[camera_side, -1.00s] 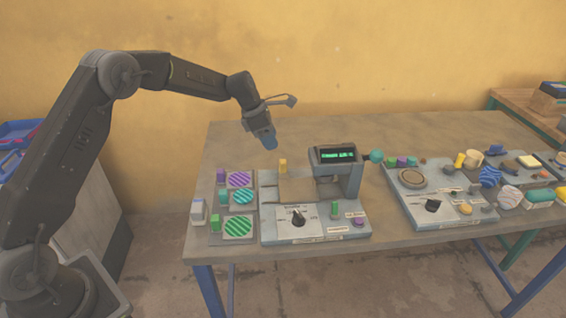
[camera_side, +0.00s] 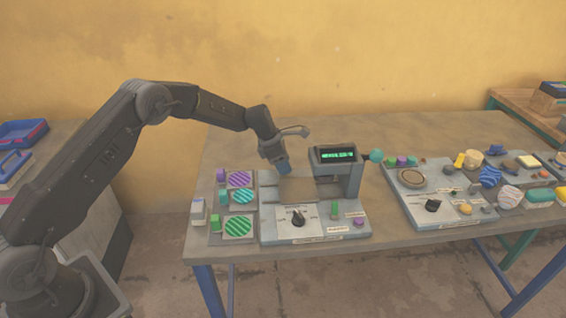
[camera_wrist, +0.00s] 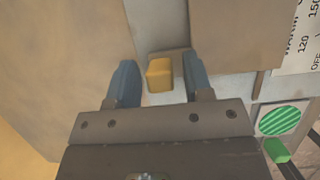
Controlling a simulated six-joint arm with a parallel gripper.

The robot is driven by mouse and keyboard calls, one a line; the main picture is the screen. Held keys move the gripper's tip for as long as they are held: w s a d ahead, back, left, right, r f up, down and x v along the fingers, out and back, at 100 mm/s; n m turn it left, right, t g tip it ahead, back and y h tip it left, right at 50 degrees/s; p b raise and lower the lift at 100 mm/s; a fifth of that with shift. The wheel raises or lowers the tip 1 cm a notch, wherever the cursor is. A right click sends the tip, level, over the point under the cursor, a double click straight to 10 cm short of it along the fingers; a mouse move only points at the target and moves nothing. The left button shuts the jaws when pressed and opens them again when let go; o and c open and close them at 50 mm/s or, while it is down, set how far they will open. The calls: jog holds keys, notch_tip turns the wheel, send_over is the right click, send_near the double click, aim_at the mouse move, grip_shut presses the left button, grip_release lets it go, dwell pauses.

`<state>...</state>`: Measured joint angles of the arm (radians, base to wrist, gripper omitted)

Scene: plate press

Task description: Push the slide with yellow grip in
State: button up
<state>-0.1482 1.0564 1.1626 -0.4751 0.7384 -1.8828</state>
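The yellow grip (camera_wrist: 159,75) stands between the two blue fingers of my gripper (camera_wrist: 160,84) in the wrist view, with a visible gap on each side. In the side view my gripper (camera_side: 283,168) is low at the back left of the press, and its fingers hide the yellow grip. The slide (camera_side: 298,190) is a flat brownish plate on the press base, left of the press head (camera_side: 335,156) with its green display. In the wrist view the slide plate (camera_wrist: 235,35) lies to the right of the grip.
A dial (camera_side: 298,217), a green peg (camera_side: 335,208) and a purple button (camera_side: 358,222) sit along the press front. Striped plates (camera_side: 238,226) with coloured pegs stand left. A teal knob (camera_side: 376,156) projects right of the press head. A second panel (camera_side: 440,208) holds several objects.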

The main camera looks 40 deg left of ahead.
grip_shut()
dwell(0.3)
jog(key=shift+w+d, duration=1.3)
jog(key=shift+w, duration=0.05)
jog(key=shift+o, duration=0.7)
grip_release()
jog(key=shift+r, duration=0.1)
jog(key=v, duration=1.3)
jog(key=shift+r, duration=0.3)
